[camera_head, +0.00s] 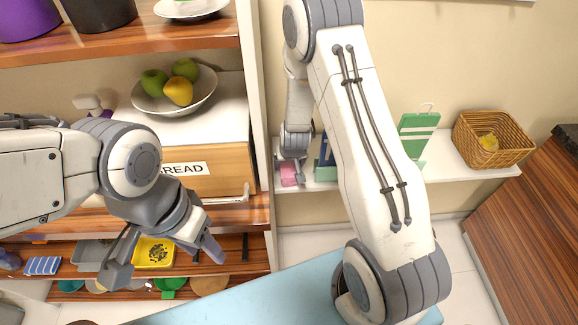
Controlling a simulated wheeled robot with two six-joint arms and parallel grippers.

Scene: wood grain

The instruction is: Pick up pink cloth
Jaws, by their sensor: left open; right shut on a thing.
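The pink cloth (289,177) shows as a small pink patch at the left end of the white wall shelf, right beside the bread box cabinet. My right gripper (292,166) reaches down there and is shut on the cloth. The cloth is partly covered by the gripper, and I cannot tell whether it still touches the shelf. My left gripper (165,266) is open and empty, in front of the wooden shelves at the lower left.
The white shelf (460,166) also holds a green board (416,128) and a wicker basket (497,137). A wooden bread box (200,181) and a fruit bowl (203,91) stand at left. Below are a yellow tray (141,257) and a light blue surface (255,298).

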